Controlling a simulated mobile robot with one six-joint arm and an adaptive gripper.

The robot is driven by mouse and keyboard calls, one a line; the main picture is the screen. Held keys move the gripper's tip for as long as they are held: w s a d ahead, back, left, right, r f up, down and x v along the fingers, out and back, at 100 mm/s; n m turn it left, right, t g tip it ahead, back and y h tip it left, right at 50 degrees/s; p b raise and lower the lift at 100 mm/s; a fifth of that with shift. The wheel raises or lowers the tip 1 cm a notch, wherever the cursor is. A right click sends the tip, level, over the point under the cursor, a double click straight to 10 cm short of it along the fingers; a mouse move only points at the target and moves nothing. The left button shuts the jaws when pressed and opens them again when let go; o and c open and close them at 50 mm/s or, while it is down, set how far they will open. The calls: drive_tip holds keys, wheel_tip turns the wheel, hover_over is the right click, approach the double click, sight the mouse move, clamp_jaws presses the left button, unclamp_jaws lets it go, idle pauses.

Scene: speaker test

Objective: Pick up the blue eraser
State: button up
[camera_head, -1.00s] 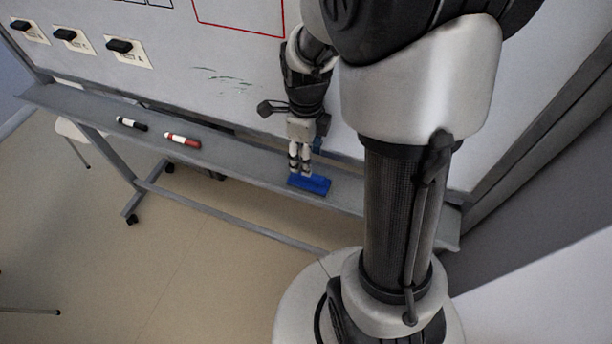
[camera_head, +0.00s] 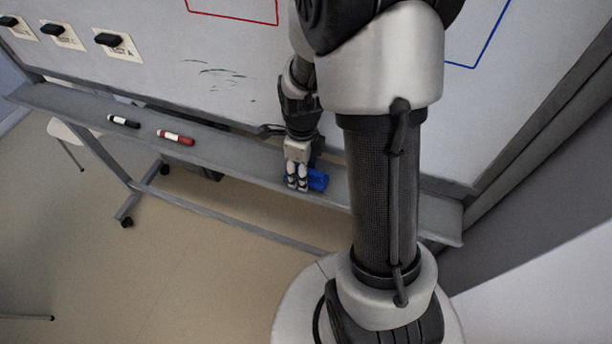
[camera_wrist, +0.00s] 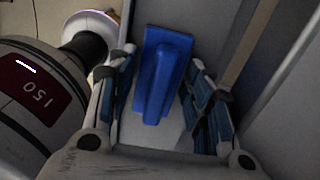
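The blue eraser (camera_head: 318,180) lies on the grey tray (camera_head: 228,155) below the whiteboard, partly hidden by my gripper (camera_head: 297,183) in the head view. In the wrist view the eraser (camera_wrist: 172,62) is a flat blue block with a raised ridge along its middle. My gripper (camera_wrist: 160,85) is open there, with one finger on each side of the eraser. Bare tray shows between the eraser and the right finger; the left finger is closer to it. I cannot tell whether either finger touches it.
A black marker (camera_head: 124,122) and a red marker (camera_head: 176,138) lie on the tray to the left. The whiteboard (camera_head: 215,45) stands close behind my gripper, with several black switches on plates at its left. The tray's front edge is open to the floor.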

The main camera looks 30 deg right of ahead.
drive_tip(key=c, duration=0.7)
drive_tip(key=shift+w+r, duration=0.1)
drive_tip(key=shift+r, duration=0.45)
drive_tip(key=r, duration=0.1)
drive_tip(key=r+p, duration=0.1)
drive_tip(key=shift+s+d+r, duration=0.15)
drive_tip(key=shift+s+r, duration=0.2)
drive_tip(key=s+d, duration=0.2)
drive_tip(key=s, duration=0.3)
drive_tip(key=s+d+b, duration=0.1)
drive_tip(key=s+d, duration=0.1)
drive_tip(key=s, duration=0.3)
drive_tip(key=s+d, duration=0.2)
drive_tip(key=s, duration=0.2)
drive_tip(key=shift+s+d+f, duration=0.25)
drive_tip(key=shift+s+f, duration=0.1)
drive_tip(key=shift+s, duration=0.05)
drive_tip(key=shift+s+d+r+b, duration=0.15)
drive_tip(key=shift+s+r+b, duration=0.05)
drive_tip(key=shift+s+b, duration=0.55)
drive_tip(key=shift+w, duration=0.15)
